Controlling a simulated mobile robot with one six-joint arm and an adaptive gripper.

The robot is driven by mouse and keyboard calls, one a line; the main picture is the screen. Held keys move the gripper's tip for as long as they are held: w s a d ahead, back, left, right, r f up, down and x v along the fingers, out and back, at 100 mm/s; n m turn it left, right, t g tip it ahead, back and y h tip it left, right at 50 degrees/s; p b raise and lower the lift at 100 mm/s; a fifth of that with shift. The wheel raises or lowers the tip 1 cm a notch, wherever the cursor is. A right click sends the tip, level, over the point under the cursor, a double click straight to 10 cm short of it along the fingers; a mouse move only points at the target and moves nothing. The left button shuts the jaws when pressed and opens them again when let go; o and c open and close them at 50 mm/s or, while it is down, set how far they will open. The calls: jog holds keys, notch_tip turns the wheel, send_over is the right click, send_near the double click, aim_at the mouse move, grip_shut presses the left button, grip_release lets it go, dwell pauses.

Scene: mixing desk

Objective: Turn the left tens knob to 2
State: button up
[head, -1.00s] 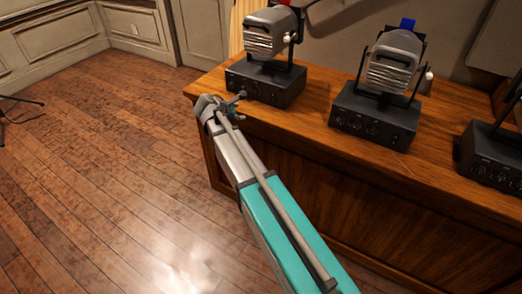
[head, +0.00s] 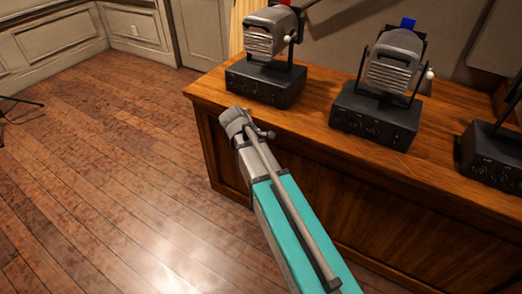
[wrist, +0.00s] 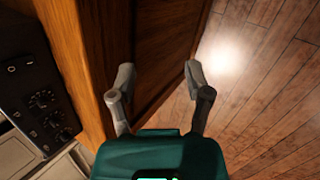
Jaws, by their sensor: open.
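The left black box (head: 265,84) stands on the desk under a silver microphone-like lamp head, its front panel with small knobs facing me. In the wrist view a black panel (wrist: 22,78) with several round knobs (wrist: 42,99) and a switch fills the left edge; its markings are too small to read, so I cannot tell which knob is the left tens knob or its setting. My gripper (wrist: 160,84) is open and empty, its fingers apart beside the desk's front side, to the right of the panel. In the head view the end of my arm is in front of the left box; the fingers are not clear.
The wooden desk (head: 300,130) carries a middle box (head: 375,117) and a right box (head: 492,160), each of similar make. The desk's front edge lies close to my arm. The wooden floor (head: 100,170) to the left is open.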

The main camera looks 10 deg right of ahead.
jog(key=shift+s+d+f+m+g+y, duration=0.15)
jog(key=shift+s+f+m, duration=0.1)
jog(key=shift+s+m, duration=0.25)
jog(key=shift+s+d+f+m+g+y, duration=0.1)
jog(key=shift+s+f+m+g+y, duration=0.15)
jog(key=shift+s, duration=0.45)
jog(key=shift+s+d+f+m+g+y, duration=0.1)
jog(key=shift+s+f+m, duration=0.1)
jog(key=shift+s+m, duration=0.35)
jog(key=s+f+m+g+y, duration=0.1)
jog(key=s+m+g+y, duration=0.2)
jog(key=s+m+y, duration=0.75)
jog(key=s+r+n+h+p, duration=0.2)
jog(key=r+h+p, duration=0.4)
jog(key=r+p, duration=0.7)
jog(key=shift+s+a+r+p, duration=0.45)
jog(key=shift+s+p, duration=0.2)
jog(key=shift+p, duration=0.15)
